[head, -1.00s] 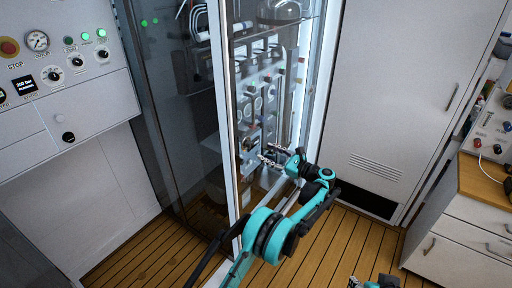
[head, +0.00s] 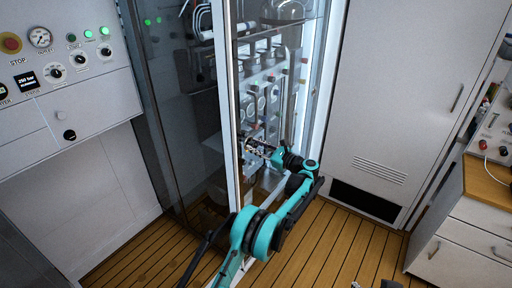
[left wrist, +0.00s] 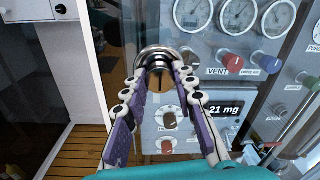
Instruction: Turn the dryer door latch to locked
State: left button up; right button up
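A round metal knob (left wrist: 157,54), which looks like the dryer door latch, shows at the top centre of the left wrist view, near the edge of the glass door. My left gripper (left wrist: 163,70) points at it, with one fingertip on each side of its lower part. A gap shows between the fingers; I cannot tell whether they touch the metal. In the head view my left gripper (head: 250,147) is at the cabinet's front, and the knob is too small to make out. Of my right arm only a dark bit shows at the bottom edge.
The glass-fronted cabinet (head: 228,110) holds gauges and coloured knobs. A control panel (head: 70,60) stands at left, a tall white locker (head: 390,80) at right, and drawers (head: 465,240) at far right. The wooden floor (head: 340,250) in front is clear.

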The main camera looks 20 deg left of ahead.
pick_arm(q)
grip_shut()
jog(key=m, duration=0.2)
jog(key=shift+m+p, duration=0.35)
jog(key=shift+m, duration=0.05)
jog(key=m+p, duration=0.1)
jog(key=m, duration=0.9)
jog(key=shift+w+m+g, duration=0.1)
jog(key=shift+m+g, duration=0.2)
jog(key=shift+m, duration=2)
